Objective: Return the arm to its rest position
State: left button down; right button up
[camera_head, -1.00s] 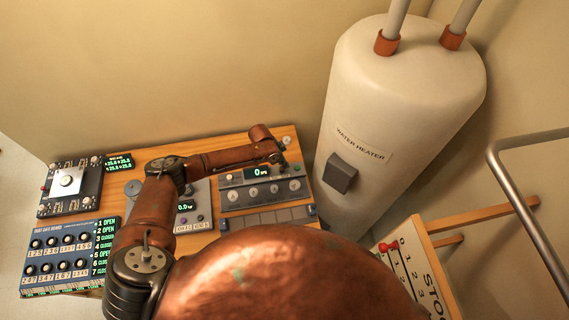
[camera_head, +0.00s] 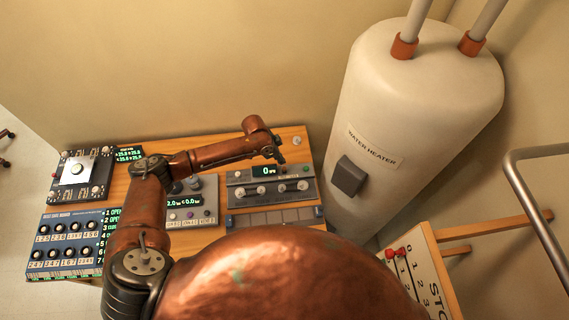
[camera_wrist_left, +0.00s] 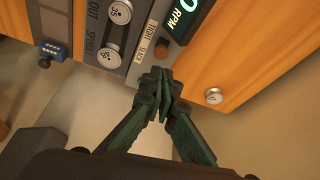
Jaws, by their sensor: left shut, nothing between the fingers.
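My left arm (camera_head: 140,215) is copper coloured and comes in from the lower left, bent over the wooden bench (camera_head: 226,150). My left gripper (camera_head: 279,153) is at the arm's far end, above the bench's right part near the RPM panel (camera_head: 270,190). In the left wrist view the gripper (camera_wrist_left: 162,86) has its dark green fingers meeting at the tips, with nothing between them. The fingertips show in front of the edge of the RPM panel (camera_wrist_left: 142,45); I cannot tell how far above it they are. My right gripper is not in view.
A white water heater (camera_head: 425,95) stands right of the bench. A blue knob board (camera_head: 70,243) and a square black device (camera_head: 82,178) are at the bench's left. A signboard (camera_head: 420,275) and a metal rail (camera_head: 530,200) are at the right.

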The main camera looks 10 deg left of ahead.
pick_arm(q)
jog(key=w+v, duration=0.1)
jog(key=v, duration=0.5)
jog(key=shift+s+d+r, duration=0.2)
jog(key=shift+s+r, duration=0.05)
jog(key=shift+s, duration=0.25)
